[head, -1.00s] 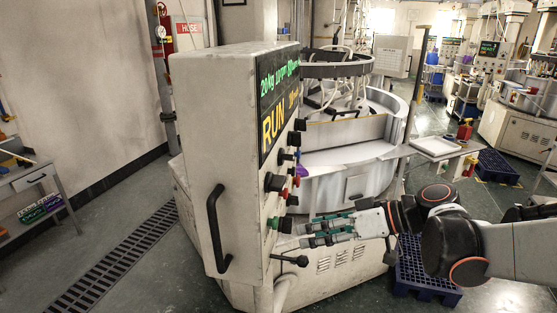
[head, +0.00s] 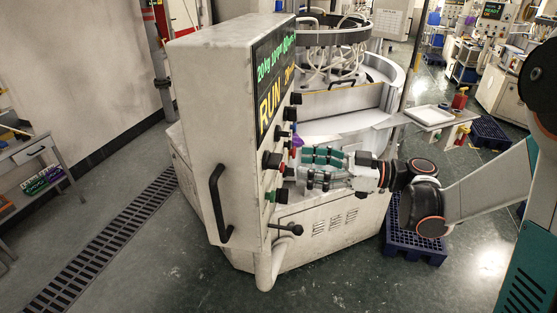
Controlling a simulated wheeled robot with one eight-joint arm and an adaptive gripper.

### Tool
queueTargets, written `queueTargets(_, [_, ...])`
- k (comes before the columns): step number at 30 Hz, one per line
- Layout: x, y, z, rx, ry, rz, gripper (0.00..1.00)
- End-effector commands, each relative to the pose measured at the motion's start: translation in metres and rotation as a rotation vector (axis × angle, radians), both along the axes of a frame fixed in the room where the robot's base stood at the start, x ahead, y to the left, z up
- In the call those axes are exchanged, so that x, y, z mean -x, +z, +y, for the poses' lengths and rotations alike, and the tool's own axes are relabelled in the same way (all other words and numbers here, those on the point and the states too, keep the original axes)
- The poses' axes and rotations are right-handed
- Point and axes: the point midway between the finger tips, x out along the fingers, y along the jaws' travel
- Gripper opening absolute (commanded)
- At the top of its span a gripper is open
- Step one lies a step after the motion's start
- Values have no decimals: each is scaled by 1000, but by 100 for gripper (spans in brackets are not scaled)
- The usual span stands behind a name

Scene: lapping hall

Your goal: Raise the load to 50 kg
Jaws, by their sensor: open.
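The control cabinet (head: 220,120) stands at centre left with its panel facing right. Its display (head: 272,85) shows green text beginning "20 kg" and large yellow "RUN"; the rest is too oblique to read. Several dark knobs and buttons run down the panel, among them a large black knob (head: 271,160) and a green button (head: 272,197). My gripper (head: 303,168) is open in front of the panel's lower half, its fingers pointing left towards the knobs. It holds nothing that I can see. Whether a finger touches a knob I cannot tell; the fingers hide part of the panel.
A black lever (head: 287,229) sticks out below the panel. The round lapping machine (head: 345,100) stands behind my gripper. A side shelf (head: 428,116) and a blue pallet (head: 415,243) are at right. The floor in front is clear.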

Motion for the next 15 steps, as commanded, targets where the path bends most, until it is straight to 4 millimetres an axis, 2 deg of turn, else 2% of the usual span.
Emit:
queueTargets(1, [-2, 1, 11, 0, 4, 0, 63])
queueTargets(6, [-10, 1, 41, 0, 3, 1, 63])
queueTargets(12, [-16, 0, 64, 1, 1, 1, 63])
queueTargets(15, [-17, 0, 70, 1, 0, 1, 63])
